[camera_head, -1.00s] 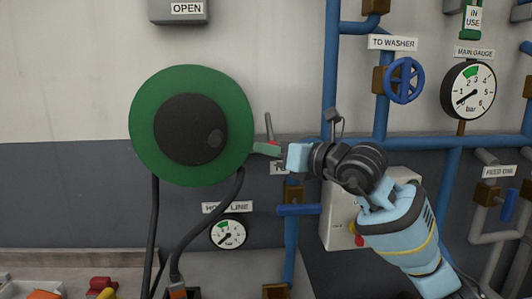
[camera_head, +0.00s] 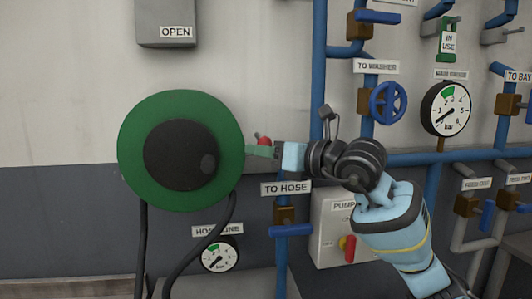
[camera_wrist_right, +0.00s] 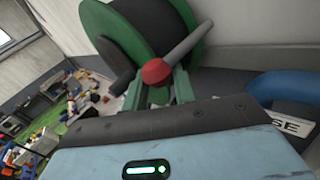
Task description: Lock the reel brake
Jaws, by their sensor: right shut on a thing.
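The hose reel (camera_head: 130,150) is a green disc with a dark hub, at the left in the head view. The reel brake lever has a red knob (camera_head: 263,141) at the reel's right edge. In the wrist view, the grey lever (camera_wrist_right: 190,42) slants up and right from its red end (camera_wrist_right: 156,71). My right gripper (camera_head: 252,151) reaches in from the right, its green fingers at the lever. In the wrist view its fingers (camera_wrist_right: 159,88) are closed around the red end, partly hiding the grip. My left gripper is out of view.
A TO HOSE valve (camera_head: 290,231) and a pump box (camera_head: 328,245) lie below my right arm. A blue wheel valve (camera_head: 388,102) and main gauge (camera_head: 446,108) are to the right. The hose-line gauge (camera_head: 219,254) is below the reel.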

